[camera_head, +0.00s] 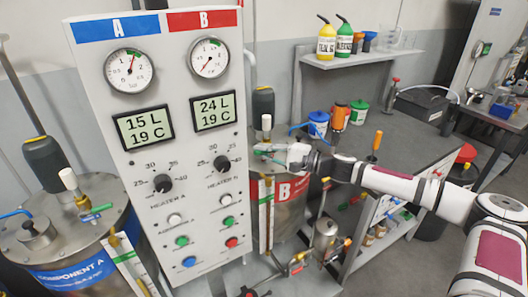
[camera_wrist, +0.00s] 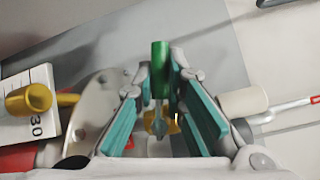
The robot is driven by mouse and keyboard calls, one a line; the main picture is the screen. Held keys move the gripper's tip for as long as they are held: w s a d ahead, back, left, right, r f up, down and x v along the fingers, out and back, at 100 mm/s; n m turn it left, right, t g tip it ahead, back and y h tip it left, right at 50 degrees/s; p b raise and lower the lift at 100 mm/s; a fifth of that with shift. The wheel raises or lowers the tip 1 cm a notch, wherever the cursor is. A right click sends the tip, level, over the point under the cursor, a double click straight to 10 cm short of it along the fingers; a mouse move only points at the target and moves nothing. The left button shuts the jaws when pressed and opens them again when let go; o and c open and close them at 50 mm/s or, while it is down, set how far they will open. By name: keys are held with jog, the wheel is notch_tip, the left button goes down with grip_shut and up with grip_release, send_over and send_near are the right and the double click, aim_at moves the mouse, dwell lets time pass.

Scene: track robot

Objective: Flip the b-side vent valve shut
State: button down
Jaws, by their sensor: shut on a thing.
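The b-side vent valve sits on top of the B tank (camera_head: 288,212), behind the right edge of the panel. In the wrist view its green lever (camera_wrist: 160,60) stands between the teal-padded fingers of my gripper (camera_wrist: 162,78), with the brass valve body (camera_wrist: 157,126) below. My gripper (camera_head: 272,150) also shows in the head view, reaching in from the right at the top of the B tank. It is shut on the green lever. In the head view the fingers and panel hide most of the valve, so I cannot tell the lever's exact angle.
The control panel (camera_head: 150,215) stands close left of my gripper. A white cylinder (camera_head: 266,122) rises just behind it. The A tank (camera_head: 75,245) has a similar green-handled valve (camera_head: 97,210). A grey bench (camera_head: 400,150) with bottles lies behind my arm. A yellow knob (camera_wrist: 28,99) shows left in the wrist view.

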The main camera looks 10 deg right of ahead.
jog(key=shift+s+f+n+h+p, duration=0.1)
jog(key=shift+n+h+p, duration=0.45)
jog(key=shift+n, duration=0.15)
jog(key=shift+f+n+g+h, duration=0.3)
jog(key=shift+n+h, duration=0.05)
jog(key=shift+n, duration=0.05)
jog(key=c, duration=1.6)
grip_release()
jog(key=shift+c, duration=0.2)
jog(key=v, duration=1.1)
jog(key=shift+s+d, duration=0.2)
jog(key=shift+d, duration=0.2)
jog(key=shift+a, duration=0.1)
